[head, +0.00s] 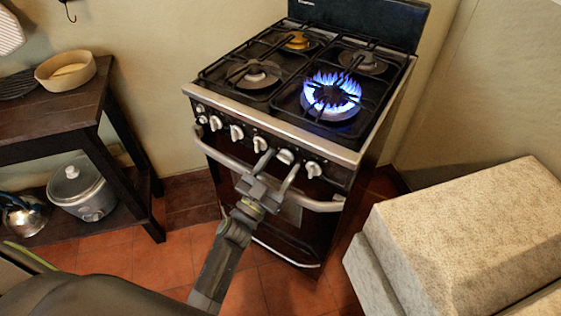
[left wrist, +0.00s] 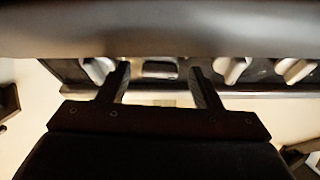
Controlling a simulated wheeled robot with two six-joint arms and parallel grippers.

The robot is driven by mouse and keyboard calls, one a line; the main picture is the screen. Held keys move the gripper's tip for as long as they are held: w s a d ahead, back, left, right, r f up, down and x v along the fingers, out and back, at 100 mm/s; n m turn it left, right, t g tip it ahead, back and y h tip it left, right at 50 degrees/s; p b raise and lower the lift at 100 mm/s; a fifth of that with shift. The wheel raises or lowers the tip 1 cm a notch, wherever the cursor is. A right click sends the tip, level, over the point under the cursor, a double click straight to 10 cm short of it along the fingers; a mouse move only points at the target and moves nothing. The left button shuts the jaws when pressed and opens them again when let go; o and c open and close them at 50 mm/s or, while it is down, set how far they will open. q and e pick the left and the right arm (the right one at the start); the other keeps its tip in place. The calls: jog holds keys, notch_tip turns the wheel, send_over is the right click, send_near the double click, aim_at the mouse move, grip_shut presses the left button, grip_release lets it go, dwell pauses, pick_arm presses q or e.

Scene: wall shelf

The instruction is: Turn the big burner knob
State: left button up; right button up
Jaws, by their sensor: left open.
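A black stove (head: 355,157) has a row of several pale knobs on its front. A ring of blue flame burns on the large front right burner (head: 330,97). My left gripper (head: 280,162) is open in front of the knob row, with its fingers pointing at the panel. One knob (head: 285,156) shows between its fingertips. In the left wrist view, the open left gripper (left wrist: 161,72) has a knob (left wrist: 160,68) between the fingertips, and other knobs (left wrist: 235,70) lie to the sides. I cannot tell if the fingers touch the knob. My right gripper is not in view.
The oven handle (head: 322,205) runs across the stove front just below the knobs, close to my left gripper. A dark side table (head: 70,118) with a bowl (head: 66,72) and a cooker (head: 80,188) stands at left. A pale speckled block (head: 480,225) stands at right.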

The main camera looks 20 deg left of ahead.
pick_arm(q)
jog(key=shift+w+d+r, duration=0.1)
jog(key=shift+w, duration=0.2)
